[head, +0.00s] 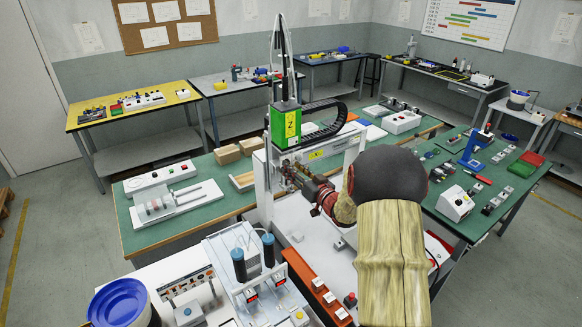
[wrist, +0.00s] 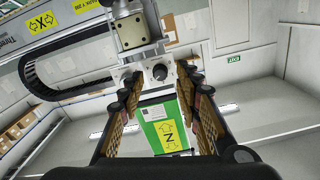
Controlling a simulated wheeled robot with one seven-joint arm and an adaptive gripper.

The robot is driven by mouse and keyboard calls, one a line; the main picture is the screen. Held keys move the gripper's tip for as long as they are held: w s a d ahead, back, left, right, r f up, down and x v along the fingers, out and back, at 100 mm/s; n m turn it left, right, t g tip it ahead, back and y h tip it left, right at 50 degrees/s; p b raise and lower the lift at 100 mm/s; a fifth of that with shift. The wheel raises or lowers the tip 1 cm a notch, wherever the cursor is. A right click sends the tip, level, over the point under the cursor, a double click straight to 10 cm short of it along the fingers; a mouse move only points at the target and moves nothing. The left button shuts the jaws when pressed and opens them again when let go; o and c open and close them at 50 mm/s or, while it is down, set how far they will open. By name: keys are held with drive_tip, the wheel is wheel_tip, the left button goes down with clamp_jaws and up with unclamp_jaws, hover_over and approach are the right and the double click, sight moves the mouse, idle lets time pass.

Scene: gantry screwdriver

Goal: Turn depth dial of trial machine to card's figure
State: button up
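The gantry screwdriver machine has a green block (head: 283,125) with a yellow Z label; this block also shows in the wrist view (wrist: 158,118). A round black knob (wrist: 160,72), which looks like the depth dial, sits on a pale plate just above the green block in the wrist view. My gripper (wrist: 160,75) is open, with one finger on each side of the knob and a visible gap to each. In the head view my gripper (head: 288,172) is at the machine's front, below the green block, and the knob is hidden. I cannot make out the card or any dial figures.
A metal block (wrist: 125,22) and a black cable chain (wrist: 60,92) lie close above and left of the knob. A white device (head: 245,260) with blue-topped posts and an orange strip (head: 318,290) stand in front of the machine. Green-topped benches (head: 140,240) flank it.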

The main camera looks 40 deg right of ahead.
drive_tip(key=s, duration=1)
drive_tip(key=shift+a, duration=0.3)
